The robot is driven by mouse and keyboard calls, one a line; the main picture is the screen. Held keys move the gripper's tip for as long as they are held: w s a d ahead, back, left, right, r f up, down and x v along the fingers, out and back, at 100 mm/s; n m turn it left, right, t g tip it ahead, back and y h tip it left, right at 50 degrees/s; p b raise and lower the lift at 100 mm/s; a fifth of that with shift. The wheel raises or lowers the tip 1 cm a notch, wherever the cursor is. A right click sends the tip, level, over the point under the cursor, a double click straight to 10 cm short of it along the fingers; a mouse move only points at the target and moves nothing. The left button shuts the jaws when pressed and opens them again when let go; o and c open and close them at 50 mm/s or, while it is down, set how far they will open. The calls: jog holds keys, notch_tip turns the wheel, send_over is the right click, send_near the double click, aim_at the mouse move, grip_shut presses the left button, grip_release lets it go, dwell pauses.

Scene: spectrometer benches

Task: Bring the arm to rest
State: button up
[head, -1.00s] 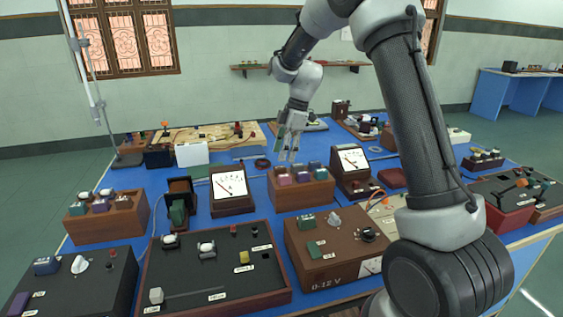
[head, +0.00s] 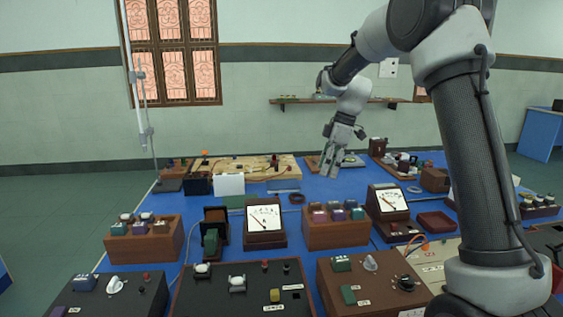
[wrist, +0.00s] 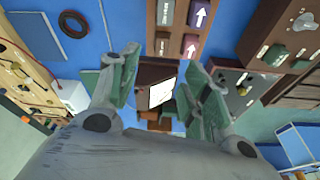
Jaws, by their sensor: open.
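My gripper (head: 331,170) hangs from my raised arm above the back half of the blue bench (head: 200,283) in the head view, fingers pointing down. In the wrist view my gripper (wrist: 160,98) shows two greenish fingers spread apart with nothing between them. Beyond the gap lie a white-faced meter (wrist: 161,91) and brown boxes on the bench. My fingers appear clear of the things below; the exact height is hard to tell.
Meters (head: 265,222), wooden terminal boxes (head: 336,228) and control boxes crowd the bench. A pegboard (head: 240,168) lies at the back left. A stand pole (head: 136,90) rises at the left. A wall shelf (head: 300,101) is behind my arm.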

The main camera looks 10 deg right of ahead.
jog(key=s+d+r+m+t+h, duration=0.1)
jog(key=s+m, duration=0.4)
jog(key=s, duration=0.7)
jog(key=s+d+r+m+t+h, duration=0.1)
jog(key=s+d+r+m, duration=0.2)
jog(key=s, duration=0.9)
jog(key=s+d+r+m+t+h, duration=0.1)
jog(key=s+d+r+m+t, duration=0.1)
jog(key=s+d+m, duration=0.5)
jog(key=s+r, duration=0.1)
jog(key=s, duration=0.4)
jog(key=shift+m, duration=0.3)
jog(key=shift+s, duration=0.1)
